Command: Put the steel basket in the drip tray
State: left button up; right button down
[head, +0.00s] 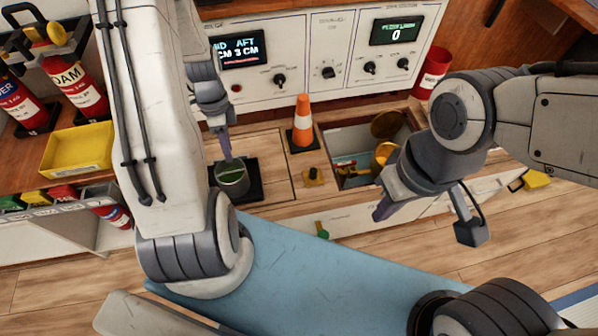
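The steel basket (233,181) is a small grey metal cylinder with a green inside, standing upright at the centre left. The black drip tray (252,192) is a flat square on the counter. It shows around and behind the basket; whether the basket's bottom touches it is hidden. My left gripper (226,157) points down, with its tip at the basket's back rim. Its fingers are seen edge-on, so its grip on the rim is unclear. My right gripper (382,209) hangs at the right, away from the basket, with its finger opening unclear.
An orange cone (303,123) stands on the counter right of the tray. An open compartment (350,170) with yellow items lies further right. A control panel (340,45) rises behind. A yellow bin (77,150) and red extinguishers (78,92) stand at left.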

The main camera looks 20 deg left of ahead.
pick_arm(q)
jog(key=d+r+n+t+y, duration=0.1)
jog(key=d+r, duration=0.4)
jog(key=d, duration=0.3)
jog(key=d+r+n, duration=0.1)
jog(key=d+r, duration=0.5)
jog(key=d, duration=0.3)
jog(key=s+d+r+n, duration=0.1)
jog(key=s+d+r, duration=0.2)
jog(key=s+d, duration=0.2)
jog(key=s+d+r+n, duration=0.1)
jog(key=s+d+r, duration=0.2)
jog(key=s+d, duration=0.3)
jog(key=shift+s+r+t+h, duration=0.4)
jog(key=shift+s, duration=0.7)
jog(key=shift+d, duration=0.1)
notch_tip(320, 180, up, 24)
jog(key=p, duration=2.3)
jog(key=shift+p, duration=0.35)
jog(key=shift+f, duration=0.1)
